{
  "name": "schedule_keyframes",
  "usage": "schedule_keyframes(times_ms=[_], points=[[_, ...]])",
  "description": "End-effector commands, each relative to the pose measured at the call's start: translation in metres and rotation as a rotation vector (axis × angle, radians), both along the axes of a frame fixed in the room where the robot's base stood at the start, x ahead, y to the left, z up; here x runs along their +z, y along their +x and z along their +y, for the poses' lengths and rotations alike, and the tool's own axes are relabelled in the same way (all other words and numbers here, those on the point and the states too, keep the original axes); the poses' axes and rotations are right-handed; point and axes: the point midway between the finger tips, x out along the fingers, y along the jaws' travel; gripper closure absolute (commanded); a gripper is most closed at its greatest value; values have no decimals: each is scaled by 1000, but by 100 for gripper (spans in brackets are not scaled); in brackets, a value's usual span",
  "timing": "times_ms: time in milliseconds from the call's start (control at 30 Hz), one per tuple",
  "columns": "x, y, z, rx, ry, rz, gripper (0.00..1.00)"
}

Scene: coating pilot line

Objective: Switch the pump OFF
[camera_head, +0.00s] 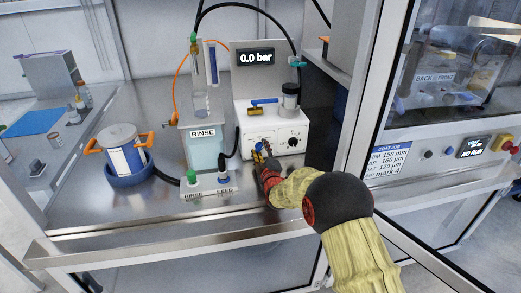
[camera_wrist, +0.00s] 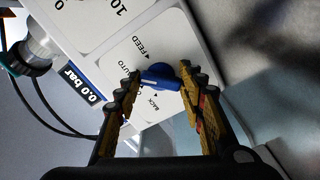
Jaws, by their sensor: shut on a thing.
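The pump (camera_head: 268,122) is a white box with a black display reading 0.0 bar (camera_head: 256,57). Its front panel has a blue selector knob (camera_wrist: 163,77), lettered FEED and BACK around it, with a partly hidden word ending in UTO between them. A pale line on the knob points to the left in the wrist view, roughly toward the side between the lettering. My gripper (camera_wrist: 160,82) is shut on this knob, one ridged yellow-black finger on each side. In the head view my gripper (camera_head: 261,152) is at the left of the pump's front and mostly hides the knob.
A black dial (camera_head: 292,142) sits right of my gripper on the panel. A RINSE tank (camera_head: 203,150) and a RINSE/FEED valve block (camera_head: 209,187) stand to the left. A lidded pot (camera_head: 122,150) is farther left. A cabinet frame (camera_head: 362,95) rises at right.

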Motion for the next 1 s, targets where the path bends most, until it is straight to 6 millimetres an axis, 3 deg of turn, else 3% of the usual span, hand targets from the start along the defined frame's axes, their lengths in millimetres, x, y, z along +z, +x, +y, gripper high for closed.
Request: schedule_keyframes(times_ms=[333,933,967,1000], points=[[-3,-1,1,2,-48,-10,93],[-3,-1,1,3,-717,-201,93],[-3,-1,1,3,-719,-202,60],[-3,-1,1,3,-716,-201,57]])
